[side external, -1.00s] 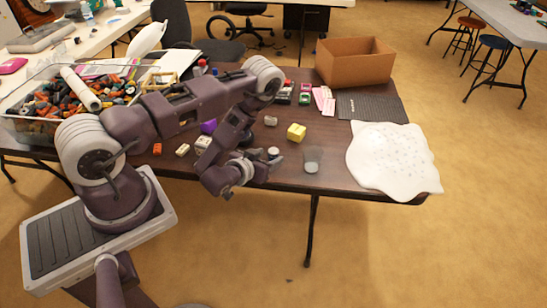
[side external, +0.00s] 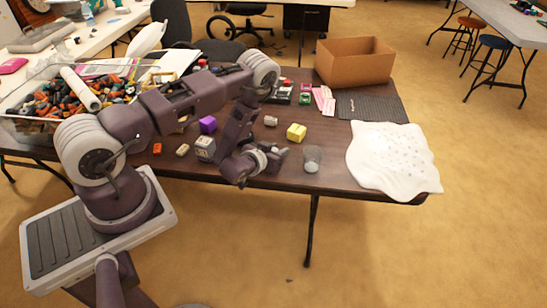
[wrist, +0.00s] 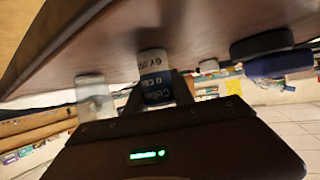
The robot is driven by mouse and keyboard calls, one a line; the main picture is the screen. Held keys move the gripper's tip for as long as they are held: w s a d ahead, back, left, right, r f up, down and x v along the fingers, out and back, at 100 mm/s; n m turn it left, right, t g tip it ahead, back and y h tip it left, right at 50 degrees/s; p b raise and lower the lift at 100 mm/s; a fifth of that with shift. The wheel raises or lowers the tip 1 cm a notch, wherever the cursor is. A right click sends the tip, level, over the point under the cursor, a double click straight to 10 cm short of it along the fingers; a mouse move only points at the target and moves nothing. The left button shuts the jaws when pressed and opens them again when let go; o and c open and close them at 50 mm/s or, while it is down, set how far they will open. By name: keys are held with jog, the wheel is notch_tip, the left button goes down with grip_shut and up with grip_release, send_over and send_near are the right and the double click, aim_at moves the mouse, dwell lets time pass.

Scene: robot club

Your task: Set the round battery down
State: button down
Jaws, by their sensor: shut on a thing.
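The round battery (wrist: 155,72), a short cylinder with a white band and a blue printed label, shows between my fingertips in the wrist view. My gripper (wrist: 158,90) is shut on its sides. One end of the battery lies close to the brown tabletop (wrist: 105,35); I cannot tell whether they touch. In the side view, my gripper (side external: 277,151) is low over the front part of the table (side external: 345,183), just left of a clear cup, and the battery is hard to make out there.
The clear cup (side external: 312,160) stands close to the right. A yellow cube (side external: 296,132) and a small pinkish-grey item (side external: 270,121) are behind. A purple block (side external: 207,124) and a grey-white block (side external: 205,148) are left. A white sheet (side external: 390,160) covers the right end.

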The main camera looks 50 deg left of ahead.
jog(key=shift+r, duration=0.15)
notch_tip(320, 180, up, 9)
jog(key=w+a+r+n+g+y, duration=0.1)
jog(key=w+a+n+g+y, duration=0.15)
jog(key=a, duration=0.55)
jog(key=w+a+r+n+g+y, duration=0.1)
jog(key=w+a+n+y, duration=0.15)
jog(key=a, duration=0.55)
jog(key=s+a+f+n+g+y, duration=0.1)
jog(key=s+a+n+g+y, duration=0.15)
jog(key=a+n+g, duration=0.85)
jog(key=a+f+m+t, duration=0.1)
jog(key=f, duration=0.2)
jog(key=a+f+m+t, duration=0.1)
jog(key=f, duration=0.2)
jog(key=a+f+t, duration=0.1)
jog(key=f, duration=0.3)
jog(key=shift+w+m+y, duration=0.25)
jog(key=shift+w+m, duration=0.15)
jog(key=c, duration=1.1)
grip_release()
jog(key=shift+f, duration=0.15)
